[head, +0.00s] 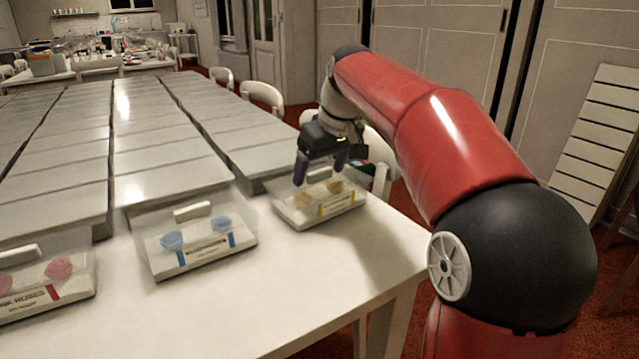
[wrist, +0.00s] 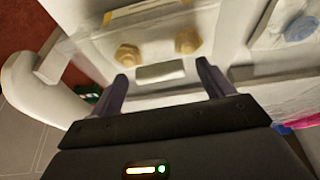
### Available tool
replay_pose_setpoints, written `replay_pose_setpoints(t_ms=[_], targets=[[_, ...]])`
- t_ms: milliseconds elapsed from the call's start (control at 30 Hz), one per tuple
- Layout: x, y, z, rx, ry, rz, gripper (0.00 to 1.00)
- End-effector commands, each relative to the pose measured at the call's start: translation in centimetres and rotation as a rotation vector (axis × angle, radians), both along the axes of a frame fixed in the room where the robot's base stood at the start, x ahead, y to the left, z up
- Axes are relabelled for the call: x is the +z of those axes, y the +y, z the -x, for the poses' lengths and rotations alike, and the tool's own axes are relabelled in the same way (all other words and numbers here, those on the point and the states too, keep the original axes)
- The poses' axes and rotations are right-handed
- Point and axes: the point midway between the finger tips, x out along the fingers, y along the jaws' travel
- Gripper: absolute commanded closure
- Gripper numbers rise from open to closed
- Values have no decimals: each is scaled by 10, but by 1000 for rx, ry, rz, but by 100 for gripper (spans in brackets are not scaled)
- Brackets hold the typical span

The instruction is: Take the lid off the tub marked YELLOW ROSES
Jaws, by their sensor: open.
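The tub with yellow roses (head: 320,204) stands near the table's right edge, with two yellow roses inside and a label with yellow marks on its front; the lettering is too small to read. Its clear lid carries a pale bar handle, which shows in the wrist view (wrist: 160,72) with the yellow roses (wrist: 128,55) beyond it. The lid looks seated on the tub. My gripper (head: 320,178) is over the lid, fingers pointing down. In the wrist view its open fingers (wrist: 162,88) stand either side of the handle, with nothing between them gripped.
A tub with blue roses (head: 196,250) stands to the left, and one with pink roses (head: 40,285) further left. Rows of grey slabs (head: 170,150) fill the table behind. The table front (head: 330,275) is clear.

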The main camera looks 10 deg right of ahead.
Motion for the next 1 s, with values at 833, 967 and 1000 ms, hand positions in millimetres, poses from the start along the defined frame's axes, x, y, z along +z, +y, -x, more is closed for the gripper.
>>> replay_pose_setpoints(t_ms=[833,967,1000], targets=[[6,0,0,0,-1,0,68],[21,0,0,1,-2,0,68],[29,0,-1,1,-3,0,68]])
